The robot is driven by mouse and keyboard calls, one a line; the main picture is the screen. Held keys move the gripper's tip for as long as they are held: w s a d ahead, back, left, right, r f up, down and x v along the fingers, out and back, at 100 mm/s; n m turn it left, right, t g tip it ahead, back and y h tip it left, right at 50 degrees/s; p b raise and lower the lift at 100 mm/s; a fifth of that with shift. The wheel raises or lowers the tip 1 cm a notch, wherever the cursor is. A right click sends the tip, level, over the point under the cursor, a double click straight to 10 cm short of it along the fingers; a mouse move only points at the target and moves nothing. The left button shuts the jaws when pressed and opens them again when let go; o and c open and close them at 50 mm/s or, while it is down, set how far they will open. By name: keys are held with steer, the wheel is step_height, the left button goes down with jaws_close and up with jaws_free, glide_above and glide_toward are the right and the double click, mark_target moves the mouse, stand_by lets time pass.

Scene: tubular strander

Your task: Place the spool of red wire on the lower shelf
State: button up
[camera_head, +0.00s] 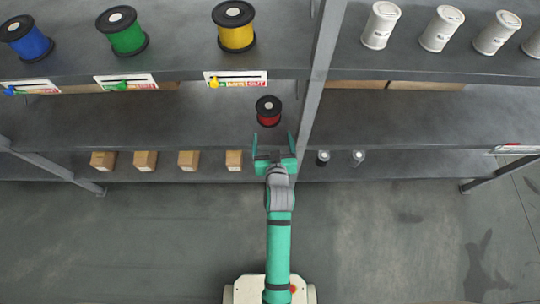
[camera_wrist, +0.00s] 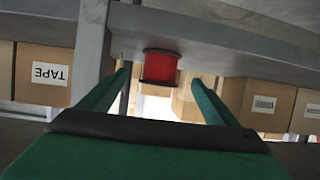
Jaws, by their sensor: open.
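The spool of red wire (camera_head: 268,111), with black flanges, stands upright on the shelf (camera_head: 200,118) below the top one, just left of a metal post. My gripper (camera_head: 273,139) is open and empty at that shelf's front edge, its fingers pointing at the spool. In the wrist view, which looks upside down, the red spool (camera_wrist: 160,67) shows between and beyond the two green fingers (camera_wrist: 162,76), its flat end against the grey shelf surface. The fingers appear apart from it; the exact gap is hard to tell.
Blue (camera_head: 27,39), green (camera_head: 123,32) and yellow (camera_head: 234,27) spools stand on the top shelf above labels. White cylinders (camera_head: 441,29) stand top right. The metal post (camera_head: 315,85) is close right of my gripper.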

steer(key=s+f, duration=0.2)
steer(key=s, duration=0.9)
steer(key=s+r+t, duration=0.1)
steer(key=s+r, duration=0.4)
steer(key=s, duration=0.6)
steer(key=s+a+r+h, duration=0.1)
steer(key=s+r, duration=0.5)
steer(key=s, duration=0.5)
steer(key=shift+s+r+m+t, duration=0.15)
steer(key=shift+s+m+t, duration=0.2)
steer(key=shift+m+t, duration=0.05)
steer(key=shift+a, duration=0.1)
steer(key=shift+c, duration=0.2)
